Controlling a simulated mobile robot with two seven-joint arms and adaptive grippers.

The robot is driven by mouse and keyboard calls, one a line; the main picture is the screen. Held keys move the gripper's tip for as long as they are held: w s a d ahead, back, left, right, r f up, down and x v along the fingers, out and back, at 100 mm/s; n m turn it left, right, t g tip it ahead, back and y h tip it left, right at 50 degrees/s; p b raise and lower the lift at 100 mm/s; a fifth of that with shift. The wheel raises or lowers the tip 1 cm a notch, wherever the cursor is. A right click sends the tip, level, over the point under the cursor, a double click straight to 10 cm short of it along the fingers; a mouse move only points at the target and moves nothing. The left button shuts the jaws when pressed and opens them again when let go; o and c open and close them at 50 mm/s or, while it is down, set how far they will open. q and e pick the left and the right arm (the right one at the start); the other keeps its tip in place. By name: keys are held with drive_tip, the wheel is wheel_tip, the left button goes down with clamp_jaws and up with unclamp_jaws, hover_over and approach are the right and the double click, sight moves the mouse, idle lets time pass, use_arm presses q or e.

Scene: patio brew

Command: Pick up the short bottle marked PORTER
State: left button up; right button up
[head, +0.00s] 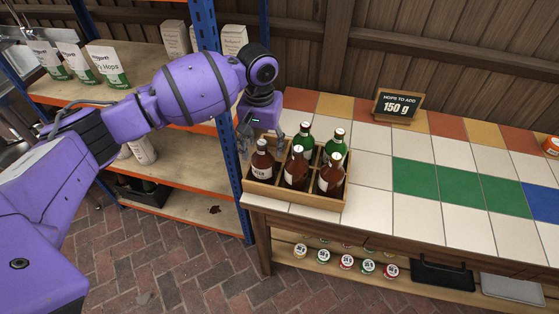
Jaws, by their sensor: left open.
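A wooden crate (300,203) on the tiled counter holds several bottles in its compartments. Three brown bottles stand along its front: a left one (262,163), a middle one (295,172) and a right one (330,178). The labels are too small to read surely, so I cannot tell which is PORTER. My left gripper (261,136) is open and points down at the crate's left end, just above the left brown bottle's cap. My right gripper is out of view.
A sign (396,107) reading "HOPS TO ADD 150 g" stands at the counter's back. The tiles right of the crate are clear. A blue-and-orange shelf rack (229,150) stands close left of the crate. Several small jars (346,262) sit on the shelf below.

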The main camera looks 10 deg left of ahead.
sight(264, 163)
use_arm(q)
wheel_tip(264, 163, down, 8)
drive_tip(key=shift+w+r, duration=0.1)
drive_tip(key=shift+w, duration=0.05)
drive_tip(key=c, duration=1.4)
